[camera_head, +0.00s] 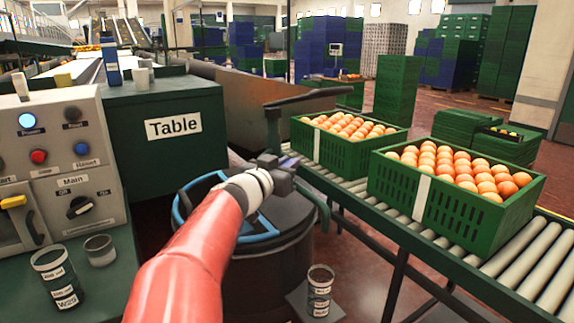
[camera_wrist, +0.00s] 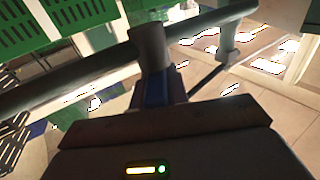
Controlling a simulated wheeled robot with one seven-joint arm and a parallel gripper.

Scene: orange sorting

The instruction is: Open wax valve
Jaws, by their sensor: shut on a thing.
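My gripper (camera_head: 284,165) is at the end of my red and white arm, above the dark drum (camera_head: 285,215) and left of the roller conveyor. In the wrist view, a blue piece (camera_wrist: 156,90), which looks like the wax valve's handle, stands at the jaws under a grey collar (camera_wrist: 151,45) on a dark pipe (camera_wrist: 85,73). My gripper is shut on this blue piece. The fingertips are mostly hidden by the gripper body. A bit of blue also shows at the gripper in the head view. I cannot tell how far the valve is turned.
Green crates of oranges (camera_head: 440,205) stand on the roller conveyor (camera_head: 520,265) at right. A control panel (camera_head: 60,165) and a green box labelled Table (camera_head: 165,125) stand at left. A labelled can (camera_head: 319,290) is low by the drum. A dark pipe (camera_head: 315,96) runs behind my gripper.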

